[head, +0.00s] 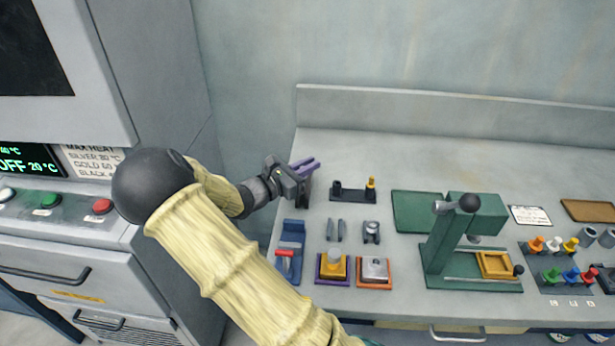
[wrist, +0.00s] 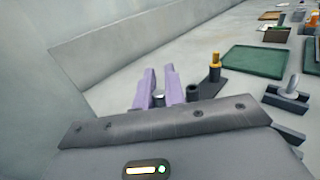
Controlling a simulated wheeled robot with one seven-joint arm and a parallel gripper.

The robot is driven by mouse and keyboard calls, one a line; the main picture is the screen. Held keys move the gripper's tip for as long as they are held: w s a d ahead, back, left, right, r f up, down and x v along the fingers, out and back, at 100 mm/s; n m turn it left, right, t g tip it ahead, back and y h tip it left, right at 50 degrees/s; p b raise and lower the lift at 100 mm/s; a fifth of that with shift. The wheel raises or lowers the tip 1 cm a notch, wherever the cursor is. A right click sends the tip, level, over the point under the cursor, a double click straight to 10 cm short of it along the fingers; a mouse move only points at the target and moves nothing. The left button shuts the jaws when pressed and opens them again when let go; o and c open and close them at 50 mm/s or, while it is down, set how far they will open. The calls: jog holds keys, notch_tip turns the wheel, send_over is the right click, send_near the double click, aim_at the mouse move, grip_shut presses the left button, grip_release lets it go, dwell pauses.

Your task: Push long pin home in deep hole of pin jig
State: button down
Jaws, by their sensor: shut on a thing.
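The pin jig (head: 353,195) is a dark bar on the bench with a raised dark collar at its left end. A yellow-topped pin (head: 371,183) stands upright at its right end. In the wrist view the dark collar (wrist: 193,92) and the yellow-topped pin (wrist: 215,66) show just right of my fingers. My gripper (head: 306,167), with purple fingers, is left of the jig, apart from it. The wrist view shows the fingers (wrist: 160,88) close around a small silver thing (wrist: 158,98); I cannot tell if it is a long pin. The hole depths are hidden.
A blue fixture with a red handle (head: 285,253) lies in front of my gripper. Purple-edged (head: 333,282) and orange-edged (head: 374,286) trays stand nearby. A green press (head: 455,245) and green mat (head: 416,211) are to the right. The bench behind the jig is clear.

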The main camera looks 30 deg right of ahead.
notch_tip(320, 180, up, 5)
jog(key=shift+r, duration=0.1)
jog(key=shift+s+d, duration=0.1)
dwell(0.6)
